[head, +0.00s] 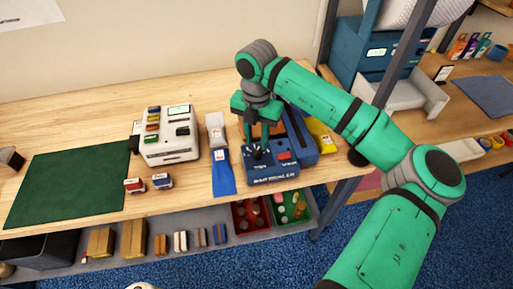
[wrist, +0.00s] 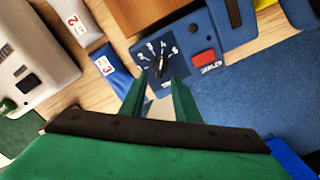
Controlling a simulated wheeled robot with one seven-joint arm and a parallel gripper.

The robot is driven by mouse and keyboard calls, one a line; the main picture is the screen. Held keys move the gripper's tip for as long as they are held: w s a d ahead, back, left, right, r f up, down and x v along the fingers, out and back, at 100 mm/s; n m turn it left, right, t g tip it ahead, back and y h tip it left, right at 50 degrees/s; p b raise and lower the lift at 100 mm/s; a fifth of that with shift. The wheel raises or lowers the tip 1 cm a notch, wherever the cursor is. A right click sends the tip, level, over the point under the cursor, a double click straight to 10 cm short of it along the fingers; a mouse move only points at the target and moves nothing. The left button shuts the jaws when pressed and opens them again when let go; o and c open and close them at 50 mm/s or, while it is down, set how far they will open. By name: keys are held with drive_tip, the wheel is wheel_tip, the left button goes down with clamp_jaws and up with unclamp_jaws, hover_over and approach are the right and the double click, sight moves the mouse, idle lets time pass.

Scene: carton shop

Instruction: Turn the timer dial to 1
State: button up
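The timer dial (wrist: 160,66) is a dark round knob on a dark plate with white numbers on the blue sealer (head: 272,174). In the wrist view its pointer is roughly upright, toward the middle numbers; I cannot tell exactly which number it marks. The 1 is not clearly visible. My gripper (wrist: 160,80) points down at the dial, with its two green fingers apart on either side of the knob. I cannot tell whether they touch it. In the head view my gripper (head: 257,143) stands over the dial's plate and partly hides it.
A red button (wrist: 204,58) sits right of the dial. A blue bag (head: 223,172) and a white bag (head: 215,130) lie to the left, near a white machine (head: 168,146). A yellow packet (head: 322,137) lies right of the sealer. A green mat (head: 70,182) lies far left.

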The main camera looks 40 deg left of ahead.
sight(256, 151)
drive_tip(key=shift+f, duration=2.45)
clamp_jaws()
